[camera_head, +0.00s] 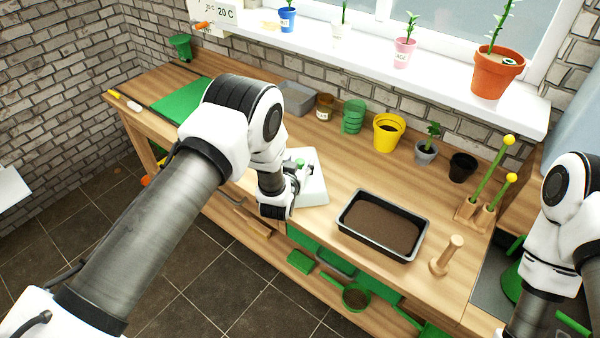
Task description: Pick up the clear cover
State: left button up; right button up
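The clear cover (316,190) looks like a pale, see-through lid with a green knob and lies on the wooden bench left of the black soil tray (345,222). My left arm reaches in from the left, and its gripper (301,172) is at the cover, close to the green knob. The wrist hides the cover's left part. The fingers are small and partly covered, so I cannot tell whether they are open or shut on the knob. My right arm shows at the right edge, but its gripper is out of view.
A wooden tamper (447,255) stands right of the tray. Along the back are a yellow pot (387,132), green pots (353,116), a grey pot (426,152) and a black pot (462,167). Yellow-tipped green-handled tools (492,180) stand at right. Bench space behind the tray is clear.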

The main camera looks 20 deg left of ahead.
pick_arm(q)
jog(key=shift+s+r, duration=0.15)
jog(key=shift+s, duration=0.05)
jog(key=c, duration=0.5)
jog(key=shift+s, duration=0.1)
grip_shut()
jog(key=shift+w, duration=0.2)
